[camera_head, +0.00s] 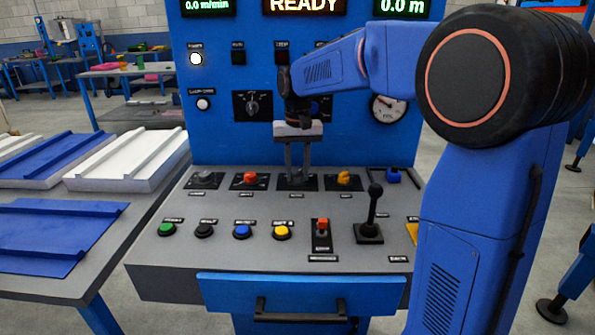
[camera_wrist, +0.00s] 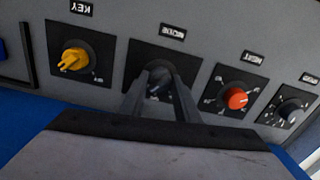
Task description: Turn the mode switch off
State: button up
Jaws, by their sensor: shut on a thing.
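The mode switch is a dark rotary knob (camera_wrist: 159,90) on a square black plate, between the yellow and red knobs in the wrist view. Its label appears upside down there. My gripper (camera_head: 297,176) points straight down at the console's back row in the head view. Its two fingers are on either side of the dark knob and shut on it. They hide parts of the knob and its plate markings, so I cannot read its setting. In the head view the knob is mostly hidden behind the fingers, on its black plate (camera_head: 284,184).
A yellow key knob (camera_wrist: 75,58) and a red knob (camera_wrist: 237,99) flank the switch closely. A grey knob (camera_head: 204,178) is farther left in the head view. Coloured push buttons (camera_head: 242,231) and an upright black lever (camera_head: 371,213) stand in the front row. The panel (camera_head: 225,130) rises behind.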

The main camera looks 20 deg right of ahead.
aim_at(298, 171)
jog(key=n, duration=0.4)
jog(key=shift+n, duration=1.6)
jog(key=o, duration=1)
jog(key=shift+o, duration=0.2)
notch_tip(298, 171, up, 17)
jog(key=shift+r, duration=0.2)
